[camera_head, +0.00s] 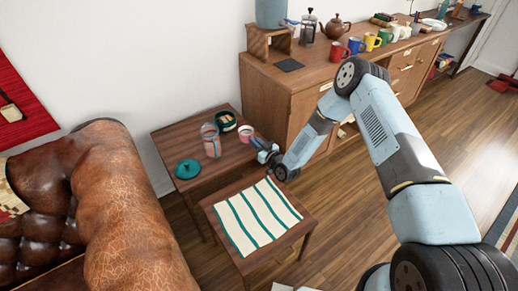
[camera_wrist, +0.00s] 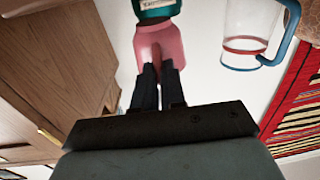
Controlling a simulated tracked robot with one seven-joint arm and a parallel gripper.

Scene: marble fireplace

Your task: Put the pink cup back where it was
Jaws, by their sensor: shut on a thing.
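The pink cup (camera_head: 246,134) is at the right side of the dark wooden side table (camera_head: 178,140), close to a green container (camera_head: 225,120). My gripper (camera_head: 260,147) reaches it from the right. In the wrist view the dark fingers (camera_wrist: 158,78) are shut on the pink cup (camera_wrist: 148,42). I cannot tell whether the cup's base touches the table top.
A glass jug (camera_head: 211,143) and a teal lid (camera_head: 188,169) share the side table. A small table with a green-striped cloth (camera_head: 255,215) stands in front, its cloth bare. Several coloured mugs line the wooden sideboard (camera_head: 290,80). A leather sofa (camera_head: 120,200) is at left.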

